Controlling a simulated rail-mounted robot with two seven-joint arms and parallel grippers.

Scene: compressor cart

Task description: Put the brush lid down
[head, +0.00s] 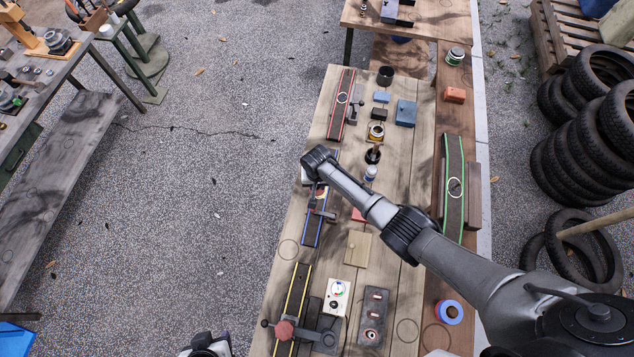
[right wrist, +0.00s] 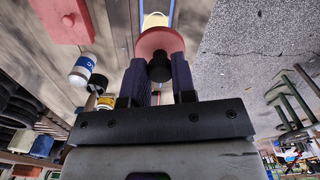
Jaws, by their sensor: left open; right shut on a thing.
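My right gripper (right wrist: 158,75) is shut on the black knob of the brush lid (right wrist: 160,42), a reddish disc, in the right wrist view. A pale yellowish part shows beyond the disc; I cannot tell whether it belongs to the lid. In the head view my right gripper (head: 318,200) is over the blue-edged strip (head: 311,228), largely hidden by its own arm. I cannot tell how high the lid is above the bench. My left gripper (head: 205,346) is open, cut off at the bottom edge, left of the bench and far from the lid.
The wooden bench (head: 284,228) holds a white-and-blue bottle (head: 370,174), a yellow-labelled tin (head: 376,132), a dark pot (head: 373,156), a wooden block (head: 358,247) and a red-knobbed clamp (head: 284,330). Bare wood shows around the drawn circle at left. Tires (head: 590,150) stand right.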

